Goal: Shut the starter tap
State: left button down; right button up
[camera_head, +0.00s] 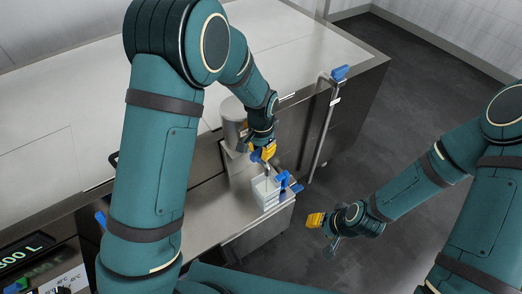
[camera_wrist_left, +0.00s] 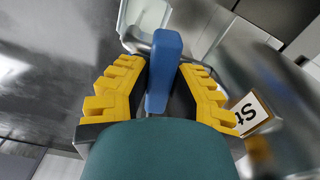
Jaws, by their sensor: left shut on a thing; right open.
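The starter tap's blue handle (camera_wrist_left: 164,68) stands between the yellow fingers of my left gripper (camera_wrist_left: 160,92), which is shut on it. In the head view my left gripper (camera_head: 262,152) is beside a steel cylindrical vessel (camera_head: 233,120), above a white square container (camera_head: 266,187). Only a little of the blue handle (camera_head: 256,157) shows there. The tap's body is mostly hidden, and I cannot tell how far it is turned. A label reading "St" (camera_wrist_left: 250,112) is right of the fingers. My right gripper (camera_head: 316,220) is open and empty, above the floor.
Blue handles (camera_head: 287,184) stand right beside the white container. A steel pipe (camera_head: 325,125) with a blue handle (camera_head: 340,72) rises behind, right. A large steel-topped vat (camera_head: 60,110) fills the left. A control panel (camera_head: 40,262) is at lower left. The floor at right is clear.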

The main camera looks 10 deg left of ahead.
aim_at(261, 149)
pick_arm(q)
jog(key=shift+s+m+b, duration=0.1)
jog(key=shift+m+b, duration=0.2)
jog(key=shift+m, duration=0.8)
jog(key=c, duration=0.8)
grip_release()
notch_tip(261, 149, up, 12)
jog(key=shift+f, duration=0.1)
